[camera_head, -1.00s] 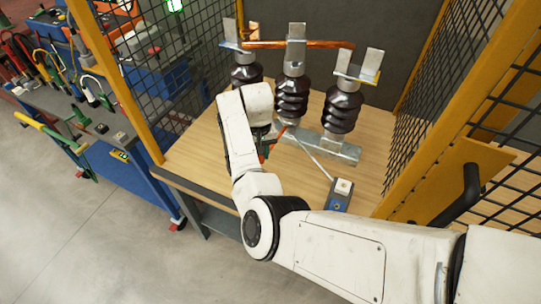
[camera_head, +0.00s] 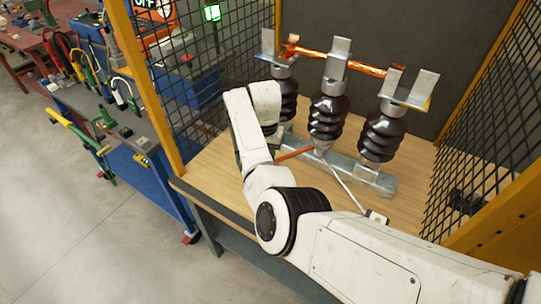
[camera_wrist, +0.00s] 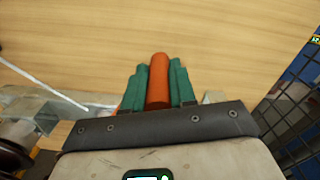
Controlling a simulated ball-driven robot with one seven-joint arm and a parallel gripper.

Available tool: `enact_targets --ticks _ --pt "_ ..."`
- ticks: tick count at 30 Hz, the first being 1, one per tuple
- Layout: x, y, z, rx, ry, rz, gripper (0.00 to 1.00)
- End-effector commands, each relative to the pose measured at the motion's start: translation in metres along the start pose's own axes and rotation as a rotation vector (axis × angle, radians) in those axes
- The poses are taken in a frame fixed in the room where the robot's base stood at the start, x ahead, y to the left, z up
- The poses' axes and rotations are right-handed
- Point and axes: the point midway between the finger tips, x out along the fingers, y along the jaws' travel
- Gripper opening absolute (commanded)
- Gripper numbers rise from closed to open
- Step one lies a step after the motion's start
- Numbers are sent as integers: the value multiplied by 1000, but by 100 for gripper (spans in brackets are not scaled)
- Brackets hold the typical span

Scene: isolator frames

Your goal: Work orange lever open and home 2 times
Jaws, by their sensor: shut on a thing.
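The orange lever (camera_head: 295,154) runs from the base of the middle dark insulator (camera_head: 327,118) toward my gripper, low over the wooden bench. In the wrist view the lever's orange end (camera_wrist: 158,80) lies between the two green fingers of my gripper (camera_wrist: 158,90), which is shut on it. In the head view my arm hides the gripper and that end of the lever.
The insulators stand on a grey metal rail (camera_head: 345,165) on the wooden bench. A white rod (camera_head: 346,187) slants from the rail to a small box (camera_head: 377,218). Black mesh panels (camera_head: 205,70) with yellow posts stand at both sides. Bare bench lies at front left.

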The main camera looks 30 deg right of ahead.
Motion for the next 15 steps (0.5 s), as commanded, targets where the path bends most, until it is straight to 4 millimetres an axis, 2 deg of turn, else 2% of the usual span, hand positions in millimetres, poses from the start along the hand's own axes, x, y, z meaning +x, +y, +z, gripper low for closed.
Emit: enact_targets --ticks 8,9,15 --pt "-4 -4 -2 -4 13 -9 0" --pt "-4 -4 -3 -4 13 -9 28" --pt "-3 -3 -2 -3 10 -7 48"
